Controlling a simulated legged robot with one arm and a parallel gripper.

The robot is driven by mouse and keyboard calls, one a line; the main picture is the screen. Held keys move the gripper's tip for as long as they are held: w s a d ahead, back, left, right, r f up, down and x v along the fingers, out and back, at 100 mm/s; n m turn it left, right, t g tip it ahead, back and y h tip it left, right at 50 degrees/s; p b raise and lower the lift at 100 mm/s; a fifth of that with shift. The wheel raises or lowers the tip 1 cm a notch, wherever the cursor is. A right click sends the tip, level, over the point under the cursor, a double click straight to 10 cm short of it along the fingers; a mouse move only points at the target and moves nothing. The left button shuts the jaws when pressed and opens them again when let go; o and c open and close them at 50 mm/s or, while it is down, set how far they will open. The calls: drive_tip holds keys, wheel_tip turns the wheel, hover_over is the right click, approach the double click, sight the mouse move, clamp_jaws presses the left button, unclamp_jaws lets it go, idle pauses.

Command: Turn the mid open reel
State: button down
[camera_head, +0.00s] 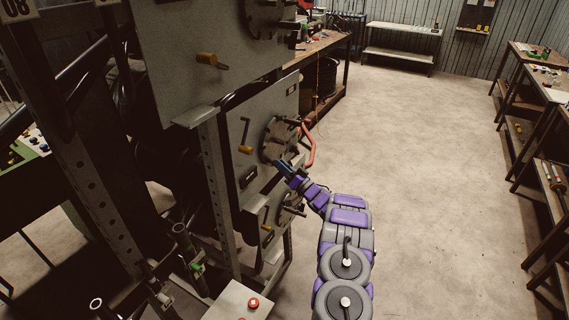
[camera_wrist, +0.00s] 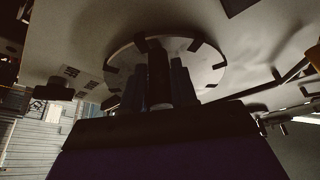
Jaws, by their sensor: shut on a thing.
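The mid reel is a round grey disc (camera_head: 273,139) with dark pegs, on the side of a grey upright panel in the head view. My gripper (camera_head: 281,164) is at the lower edge of this disc. In the wrist view the disc (camera_wrist: 207,62) faces the camera, with dark pegs or notches around its rim. There my gripper's dark fingers (camera_wrist: 158,85) are closed on a dark upright peg (camera_wrist: 158,62) in front of the disc. The fingertips and the peg's base are dark and hard to make out.
A lower reel (camera_head: 291,208) and an upper reel (camera_head: 265,15) sit on the same rack. Yellow-handled cranks (camera_head: 246,149) stick out beside them. A red hose (camera_head: 310,146) curves past the mid reel. The concrete floor (camera_head: 420,160) to the right is clear.

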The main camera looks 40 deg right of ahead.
drive_tip(key=shift+s+a+r+m, duration=0.1)
drive_tip(key=shift+a+r+m, duration=0.2)
drive_tip(key=shift+a+r, duration=0.1)
drive_tip(key=c, duration=1.3)
unclamp_jaws()
drive_tip(key=shift+c, duration=0.2)
drive_tip(key=o, duration=0.4)
drive_tip(key=shift+d+f, duration=0.15)
drive_tip(key=shift+c, duration=0.2)
drive_tip(key=p+v, duration=0.2)
drive_tip(key=v, duration=1.5)
drive_tip(key=shift+s, duration=0.15)
drive_tip(key=shift+f, duration=0.15)
drive_tip(key=shift+s, duration=0.1)
